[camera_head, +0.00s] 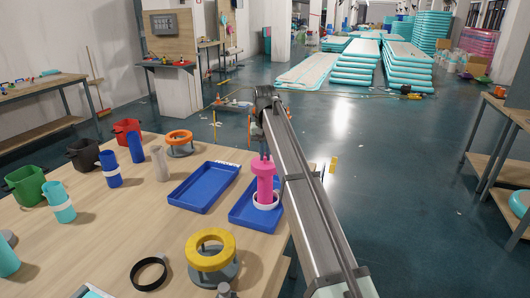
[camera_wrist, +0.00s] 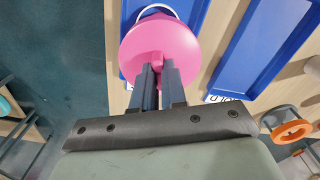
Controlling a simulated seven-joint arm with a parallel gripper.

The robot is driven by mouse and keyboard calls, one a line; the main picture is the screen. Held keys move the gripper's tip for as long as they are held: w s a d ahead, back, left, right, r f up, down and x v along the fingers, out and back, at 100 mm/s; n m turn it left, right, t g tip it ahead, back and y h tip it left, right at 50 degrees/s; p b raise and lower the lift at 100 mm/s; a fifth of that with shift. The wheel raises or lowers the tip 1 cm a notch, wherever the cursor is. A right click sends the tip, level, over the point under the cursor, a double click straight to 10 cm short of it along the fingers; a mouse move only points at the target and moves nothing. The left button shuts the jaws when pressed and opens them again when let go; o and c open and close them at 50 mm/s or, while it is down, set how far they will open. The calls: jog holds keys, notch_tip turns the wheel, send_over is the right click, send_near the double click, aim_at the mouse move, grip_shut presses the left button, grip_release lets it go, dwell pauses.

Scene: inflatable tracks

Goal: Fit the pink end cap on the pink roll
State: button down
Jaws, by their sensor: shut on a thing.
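The pink end cap (camera_head: 264,165) is a round disc with a small knob, and it fills the upper middle of the wrist view (camera_wrist: 160,48). My gripper (camera_wrist: 159,68) is shut on its knob from above. In the head view my gripper (camera_head: 264,154) is mostly dark and small above the cap. The pink roll (camera_head: 265,188) stands upright in a blue tray, directly under the cap, with a white ring around its lower part. The cap looks level and in line with the roll; whether it is seated or slightly above cannot be told. In the wrist view the cap hides the roll.
The right blue tray (camera_head: 240,217) holds the roll, near the table's right edge. An empty blue tray (camera_head: 203,187) lies left of it. A yellow ring on a grey stand (camera_head: 211,250) and a black ring (camera_head: 149,274) are nearer. Several cups and rolls stand at the left.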

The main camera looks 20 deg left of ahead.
aim_at(265, 155)
jog(key=shift+f, duration=0.35)
jog(key=c, duration=1.1)
grip_release()
jog(key=shift+r, duration=3.45)
